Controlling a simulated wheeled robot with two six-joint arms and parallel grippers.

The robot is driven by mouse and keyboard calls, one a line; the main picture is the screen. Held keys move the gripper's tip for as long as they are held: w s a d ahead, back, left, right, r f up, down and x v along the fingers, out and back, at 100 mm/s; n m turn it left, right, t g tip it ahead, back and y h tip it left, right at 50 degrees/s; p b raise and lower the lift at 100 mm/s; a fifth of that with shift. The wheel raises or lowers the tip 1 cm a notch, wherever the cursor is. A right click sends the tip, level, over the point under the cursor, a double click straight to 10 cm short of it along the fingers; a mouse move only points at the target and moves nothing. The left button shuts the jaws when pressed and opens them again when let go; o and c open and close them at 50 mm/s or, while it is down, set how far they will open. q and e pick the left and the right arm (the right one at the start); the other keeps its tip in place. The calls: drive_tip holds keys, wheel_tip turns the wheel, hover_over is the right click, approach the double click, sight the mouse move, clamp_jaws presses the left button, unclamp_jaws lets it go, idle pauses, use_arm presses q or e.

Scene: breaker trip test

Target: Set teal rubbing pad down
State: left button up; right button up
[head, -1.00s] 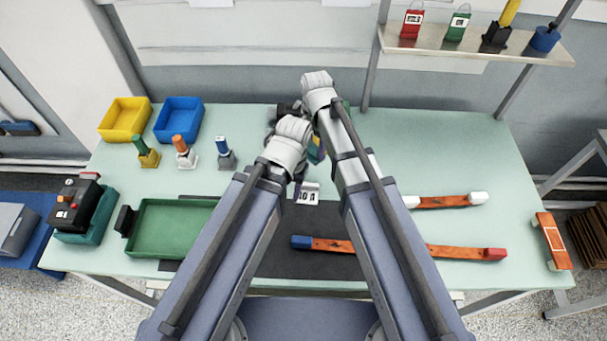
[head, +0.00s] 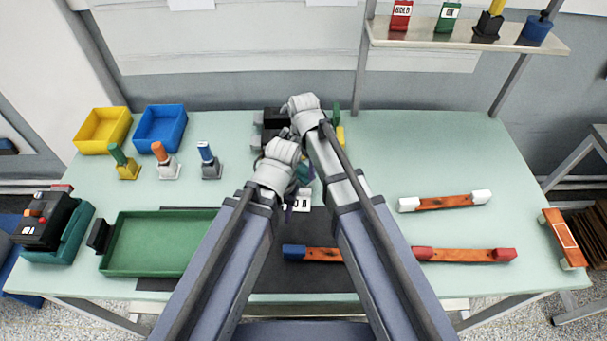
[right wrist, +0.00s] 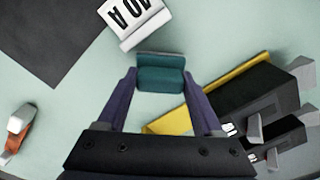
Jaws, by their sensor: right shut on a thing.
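The teal rubbing pad (right wrist: 161,76) is between the two fingers of my right gripper (right wrist: 160,84) in the right wrist view, and the gripper is shut on it. In the head view a bit of the teal pad (head: 303,173) shows between my two wrists, just beyond the white "40 A" label block (head: 303,200). The label block also shows close to the pad in the right wrist view (right wrist: 135,22). I cannot tell whether the pad touches the table. My left gripper is mostly hidden below its wrist (head: 280,152) in the head view, so its opening cannot be made out.
A black device with grey levers (right wrist: 262,105) and a yellow strip (right wrist: 205,95) lie close beside the right gripper. A green tray (head: 160,243), yellow bin (head: 103,130) and blue bin (head: 161,128) stand at left. The table's right rear is clear.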

sight(303, 166)
use_arm(q)
drive_tip(key=shift+f+b, duration=0.4)
drive_tip(key=shift+f, duration=0.5)
use_arm(e)
drive_tip(key=shift+f, duration=0.9)
use_arm(q)
drive_tip(key=shift+f, duration=0.15)
use_arm(e)
drive_tip(key=shift+f, duration=0.15)
drive_tip(key=o, duration=1.2)
use_arm(q)
wheel_tip(303, 166, up, 12)
drive_tip(key=p, duration=1.2)
drive_tip(key=shift+r, duration=0.2)
use_arm(e)
wheel_tip(303, 166, up, 12)
drive_tip(key=shift+r, duration=0.2)
